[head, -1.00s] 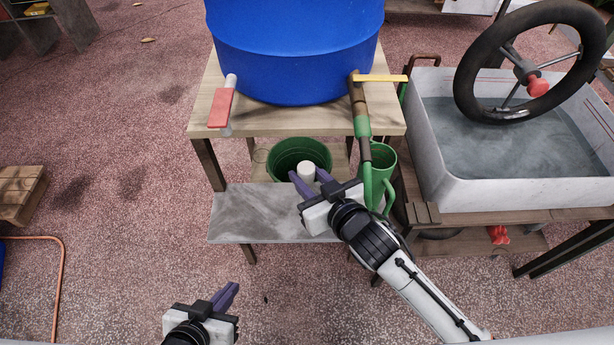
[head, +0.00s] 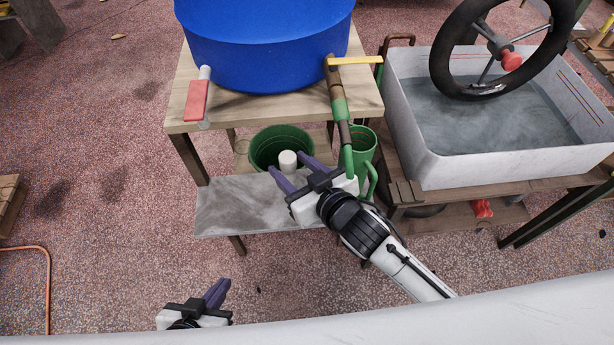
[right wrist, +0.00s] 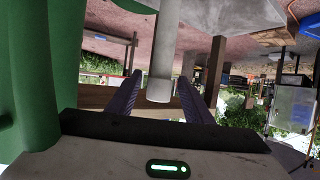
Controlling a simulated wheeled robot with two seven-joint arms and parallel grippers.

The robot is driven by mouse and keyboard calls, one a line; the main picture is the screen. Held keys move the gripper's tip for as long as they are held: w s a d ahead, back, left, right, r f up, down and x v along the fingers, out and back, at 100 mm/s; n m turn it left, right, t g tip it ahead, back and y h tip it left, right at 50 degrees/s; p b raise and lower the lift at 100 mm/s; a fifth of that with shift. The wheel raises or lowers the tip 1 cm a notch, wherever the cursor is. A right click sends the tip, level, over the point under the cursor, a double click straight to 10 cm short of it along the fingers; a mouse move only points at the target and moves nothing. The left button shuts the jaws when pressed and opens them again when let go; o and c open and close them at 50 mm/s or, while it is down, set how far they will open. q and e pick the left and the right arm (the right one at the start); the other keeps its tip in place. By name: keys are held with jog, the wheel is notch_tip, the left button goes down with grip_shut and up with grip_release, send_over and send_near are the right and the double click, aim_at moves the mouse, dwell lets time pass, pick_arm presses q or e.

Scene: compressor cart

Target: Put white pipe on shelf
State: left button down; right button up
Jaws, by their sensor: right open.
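The white pipe (head: 288,160) is a short pale cylinder standing upright in front of the green bucket, by the grey lower shelf (head: 235,208). Its foot is hidden in the head view. My right gripper (head: 290,168) is open, with its purple fingers to either side of the pipe. In the right wrist view the pipe (right wrist: 162,70) stands between the spread fingers, with a gap visible on both sides. My left gripper (head: 221,285) is low at the left, away from the shelf; its fingers overlap, so its opening is unclear.
A green bucket (head: 262,148) stands behind the pipe, and a green watering can (head: 363,145) stands right of my right gripper. The wooden table (head: 230,110) with a blue drum (head: 265,45) is above. A white basin (head: 440,160) is right.

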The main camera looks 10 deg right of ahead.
jog(key=v, duration=1)
jog(key=shift+s+d+p, duration=0.25)
jog(key=shift+s+p, duration=0.05)
jog(key=shift+p, duration=0.05)
jog(key=s+d+f+m+g+h, duration=0.1)
jog(key=s+d+f, duration=0.4)
jog(key=f, duration=0.3)
jog(key=s+d+f+m+g+h, duration=0.2)
jog(key=s+d+f, duration=0.3)
jog(key=f, duration=0.4)
jog(key=shift+s+d+f+h, duration=0.3)
jog(key=shift+s+d, duration=0.05)
jog(key=shift+s, duration=0.35)
